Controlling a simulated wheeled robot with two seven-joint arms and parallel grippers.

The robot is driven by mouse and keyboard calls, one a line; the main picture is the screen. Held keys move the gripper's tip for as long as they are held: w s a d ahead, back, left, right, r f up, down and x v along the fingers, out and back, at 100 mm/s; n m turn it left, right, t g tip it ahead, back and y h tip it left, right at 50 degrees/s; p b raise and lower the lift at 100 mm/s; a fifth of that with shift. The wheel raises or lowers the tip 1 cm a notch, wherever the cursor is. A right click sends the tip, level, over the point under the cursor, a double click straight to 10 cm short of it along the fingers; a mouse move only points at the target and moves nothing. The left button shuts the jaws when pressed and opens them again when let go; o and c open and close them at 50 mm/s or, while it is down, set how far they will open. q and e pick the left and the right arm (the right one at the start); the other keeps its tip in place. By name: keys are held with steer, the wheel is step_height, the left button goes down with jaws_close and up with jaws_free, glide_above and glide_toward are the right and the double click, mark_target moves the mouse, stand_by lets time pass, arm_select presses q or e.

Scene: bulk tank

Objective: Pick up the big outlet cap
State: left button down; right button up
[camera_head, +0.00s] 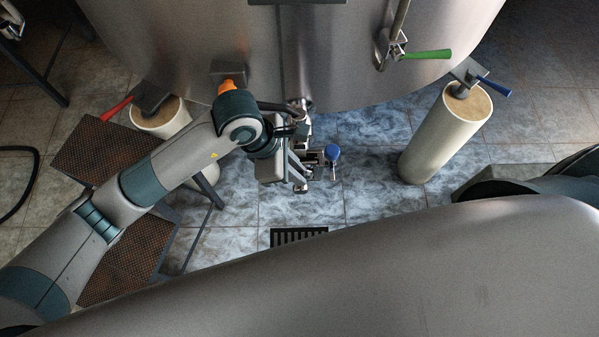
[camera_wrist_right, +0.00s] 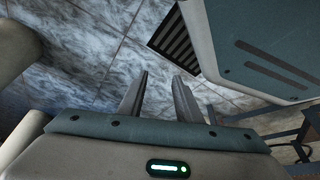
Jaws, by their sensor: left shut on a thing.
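My left gripper (camera_head: 312,164) is at the outlet fittings below the front of the steel tank (camera_head: 330,60). It is shut on a small metal piece there, which looks like the big outlet cap. The gripper and wrist largely hide the cap, so I cannot tell its outline or whether it still touches the outlet. A blue round part (camera_head: 332,152) shows just right of the fingers. The metal outlet pipe (camera_head: 302,106) shows above the wrist. My right gripper (camera_wrist_right: 160,78) is open and empty above the tiled floor in the right wrist view.
A pale tank leg (camera_head: 440,135) stands to the right, another leg (camera_head: 160,118) to the left. A green-handled valve (camera_head: 425,55) is on the tank. A floor drain grate (camera_head: 298,236) lies in front, also in the wrist view (camera_wrist_right: 176,42). A brown perforated platform (camera_head: 105,155) stands left.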

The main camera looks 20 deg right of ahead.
arm_select(q)
steer(key=shift+s, duration=0.1)
